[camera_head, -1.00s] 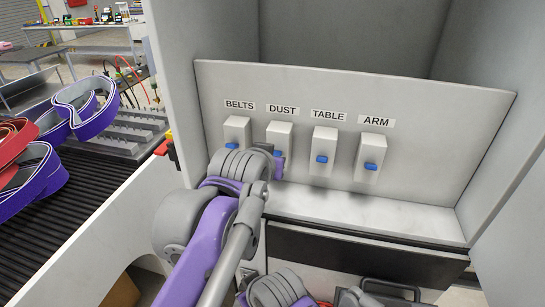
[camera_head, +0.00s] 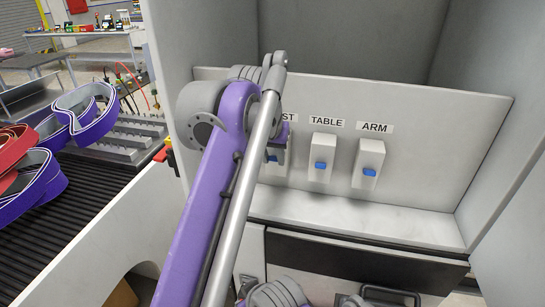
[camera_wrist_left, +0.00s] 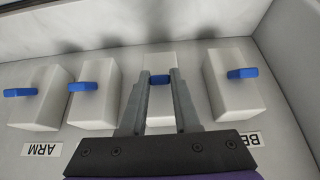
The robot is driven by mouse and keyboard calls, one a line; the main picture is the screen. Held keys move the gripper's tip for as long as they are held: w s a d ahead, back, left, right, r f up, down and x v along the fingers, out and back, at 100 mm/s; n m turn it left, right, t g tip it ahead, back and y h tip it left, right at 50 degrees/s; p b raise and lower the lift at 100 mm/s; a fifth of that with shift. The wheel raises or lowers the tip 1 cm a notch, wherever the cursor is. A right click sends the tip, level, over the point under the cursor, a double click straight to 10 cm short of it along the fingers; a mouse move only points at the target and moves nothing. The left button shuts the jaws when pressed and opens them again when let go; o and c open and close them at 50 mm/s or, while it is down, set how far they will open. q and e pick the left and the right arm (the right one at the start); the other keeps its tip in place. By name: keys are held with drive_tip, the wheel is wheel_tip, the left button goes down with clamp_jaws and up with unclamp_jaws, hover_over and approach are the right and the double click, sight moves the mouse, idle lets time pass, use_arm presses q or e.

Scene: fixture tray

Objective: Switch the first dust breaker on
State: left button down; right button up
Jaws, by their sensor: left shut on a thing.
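The dust breaker is a white block with a small blue lever; in the left wrist view its block (camera_wrist_left: 160,111) is the third from the left. Its lever (camera_wrist_left: 159,80) sits between the fingertips of my left gripper (camera_wrist_left: 160,74), which is shut on it. In the head view, my left arm hides most of this breaker and part of its label; only "ST" shows. My right gripper is not in view.
The table breaker (camera_head: 320,157) and arm breaker (camera_head: 368,163) stand to the right, levers low. The belts breaker (camera_wrist_left: 235,85) is hidden in the head view but shows beside my gripper in the wrist view. Cabinet walls flank the panel (camera_head: 440,150). A conveyor (camera_head: 90,180) lies left.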

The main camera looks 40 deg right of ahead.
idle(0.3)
use_arm(q)
drive_tip(key=c, duration=0.6)
unclamp_jaws()
drive_tip(key=shift+c, duration=0.2)
drive_tip(key=v, duration=0.7)
drive_tip(key=shift+r, duration=0.2)
drive_tip(key=shift+s+a, duration=0.1)
